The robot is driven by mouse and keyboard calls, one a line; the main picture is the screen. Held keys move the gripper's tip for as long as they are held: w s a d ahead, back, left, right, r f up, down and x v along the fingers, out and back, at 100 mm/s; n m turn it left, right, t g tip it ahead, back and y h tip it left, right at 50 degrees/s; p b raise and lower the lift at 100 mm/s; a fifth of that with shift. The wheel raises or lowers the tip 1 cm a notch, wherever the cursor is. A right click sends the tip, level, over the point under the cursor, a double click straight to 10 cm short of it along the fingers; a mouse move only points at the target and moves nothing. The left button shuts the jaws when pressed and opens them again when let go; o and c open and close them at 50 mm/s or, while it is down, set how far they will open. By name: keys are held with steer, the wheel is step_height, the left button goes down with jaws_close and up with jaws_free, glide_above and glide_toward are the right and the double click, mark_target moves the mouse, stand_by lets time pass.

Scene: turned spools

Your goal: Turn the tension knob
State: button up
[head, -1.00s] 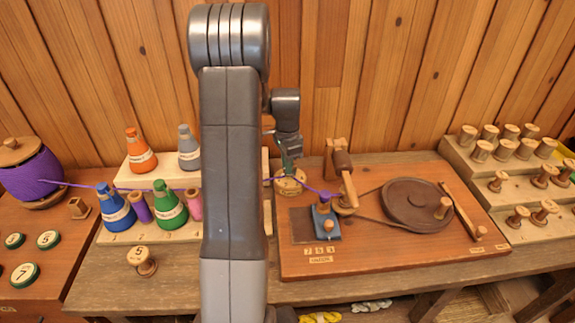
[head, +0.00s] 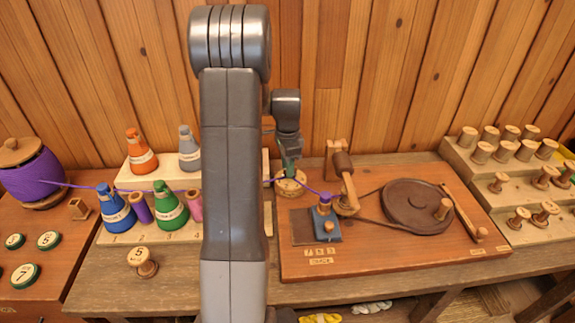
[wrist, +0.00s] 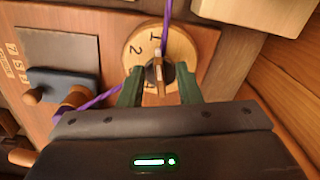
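The tension knob (wrist: 168,72) is a small dark knob with a pale wooden pointer strip. It sits at the middle of a round wooden dial (wrist: 181,44) with painted numbers, of which a 1 and a 2 show. In the head view the dial (head: 290,188) lies at the left end of the reddish wooden board. My gripper (wrist: 160,76) is at the dial, with one green finger on each side of the knob. The fingertips appear closed against its sides. In the head view my gripper hides the knob.
A purple thread (wrist: 94,103) runs close past the dial. A blue block (head: 325,227) with a wooden peg stands right of it, then a large brown wheel (head: 412,203). Thread cones, including a green one (head: 169,214), stand at left. A plank wall rises behind.

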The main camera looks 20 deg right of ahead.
step_height(320, 180, up, 14)
stand_by(0.6)
steer(key=shift+f, duration=0.15)
step_height(320, 180, down, 14)
steer(key=shift+r, duration=0.1)
stand_by(0.5)
steer(key=shift+r, duration=0.1)
